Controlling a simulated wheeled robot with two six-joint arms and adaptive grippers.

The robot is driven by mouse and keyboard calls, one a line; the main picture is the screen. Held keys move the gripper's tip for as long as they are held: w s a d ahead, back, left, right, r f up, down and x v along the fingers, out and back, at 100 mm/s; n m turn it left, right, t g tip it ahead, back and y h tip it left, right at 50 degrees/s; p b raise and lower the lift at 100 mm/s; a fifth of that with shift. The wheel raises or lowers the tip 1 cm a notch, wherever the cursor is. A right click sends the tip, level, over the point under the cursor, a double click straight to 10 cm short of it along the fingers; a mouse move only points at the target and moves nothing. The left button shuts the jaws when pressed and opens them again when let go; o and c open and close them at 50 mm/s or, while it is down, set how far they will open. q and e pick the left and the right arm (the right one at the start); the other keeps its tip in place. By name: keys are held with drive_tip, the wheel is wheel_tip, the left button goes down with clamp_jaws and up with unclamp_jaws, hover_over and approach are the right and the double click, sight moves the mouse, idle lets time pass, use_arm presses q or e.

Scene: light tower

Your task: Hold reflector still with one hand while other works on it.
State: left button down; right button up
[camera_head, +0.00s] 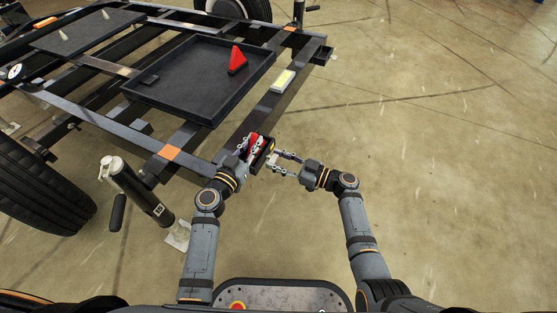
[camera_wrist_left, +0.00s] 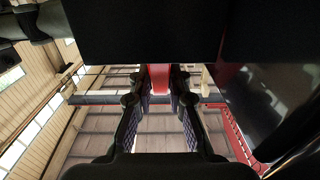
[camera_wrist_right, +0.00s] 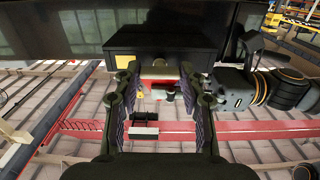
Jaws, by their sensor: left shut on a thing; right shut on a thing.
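In the head view a red part (camera_head: 254,142), seemingly the reflector, is at my left gripper (camera_head: 248,148), at the near corner of the trailer frame. In the left wrist view my left gripper (camera_wrist_left: 160,76) is shut on this red part (camera_wrist_left: 160,82), below a dark block. My right gripper (camera_head: 278,160) reaches in from the right and is shut on a small part beside the red one. In the right wrist view my right gripper (camera_wrist_right: 162,78) has red and dark surfaces between its fingertips. The held part's exact shape is hidden.
A black tray (camera_head: 165,92) on the trailer frame holds a red triangular reflector (camera_head: 237,62). A pale yellow light (camera_head: 283,80) lies on the rail beside it. A jack (camera_head: 136,188) and a tire (camera_head: 38,185) stand left. Floor at right is clear.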

drive_tip(key=shift+m, duration=0.4)
